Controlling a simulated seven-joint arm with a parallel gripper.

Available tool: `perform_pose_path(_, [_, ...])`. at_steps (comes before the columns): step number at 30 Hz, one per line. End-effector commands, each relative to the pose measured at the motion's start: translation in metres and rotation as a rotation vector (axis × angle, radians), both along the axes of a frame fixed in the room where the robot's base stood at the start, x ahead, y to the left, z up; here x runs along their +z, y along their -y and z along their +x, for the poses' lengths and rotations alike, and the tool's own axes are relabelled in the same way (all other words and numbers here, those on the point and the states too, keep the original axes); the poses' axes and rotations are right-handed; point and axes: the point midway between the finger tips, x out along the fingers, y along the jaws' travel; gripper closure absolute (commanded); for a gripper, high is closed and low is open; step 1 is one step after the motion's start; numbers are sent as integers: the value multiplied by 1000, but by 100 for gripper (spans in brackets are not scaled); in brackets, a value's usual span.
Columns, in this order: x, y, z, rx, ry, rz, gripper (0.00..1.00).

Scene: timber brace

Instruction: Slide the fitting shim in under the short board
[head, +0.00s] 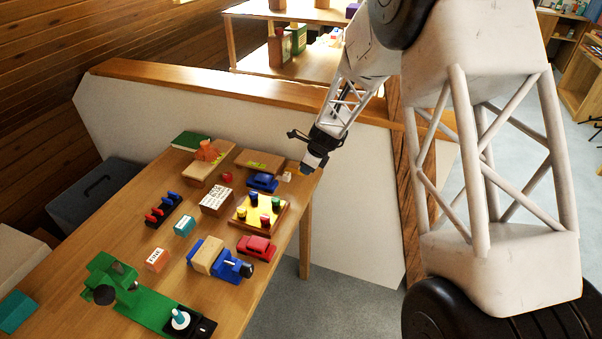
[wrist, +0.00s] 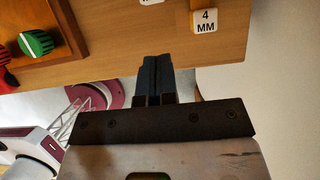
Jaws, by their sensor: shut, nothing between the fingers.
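My gripper (head: 309,168) is at the far right corner of the table in the head view. In the wrist view its two dark fingers (wrist: 154,80) are together with nothing between them. A white tag reading "4 MM" (wrist: 205,20) sits on a small wooden piece ahead and right of the fingers, apart from them; this looks like a shim. A small white tag (head: 287,176) shows beside my gripper in the head view. Two wooden boards lie at the back: one (head: 194,178) under an orange object, one (head: 246,155) with a yellow-green item. I cannot tell which is the short board.
A low wall (head: 240,98) with a wooden cap stands behind.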

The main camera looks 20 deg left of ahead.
Motion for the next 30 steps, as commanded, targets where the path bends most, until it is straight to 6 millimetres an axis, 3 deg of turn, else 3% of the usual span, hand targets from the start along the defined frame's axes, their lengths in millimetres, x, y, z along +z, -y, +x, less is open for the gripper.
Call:
perform_pose_path(9, [42, 17, 0, 0, 2, 0, 100])
perform_pose_path(15, [58, 23, 0, 0, 0, 0, 100])
perform_pose_path(30, [63, 25, 0, 0, 1, 0, 100])
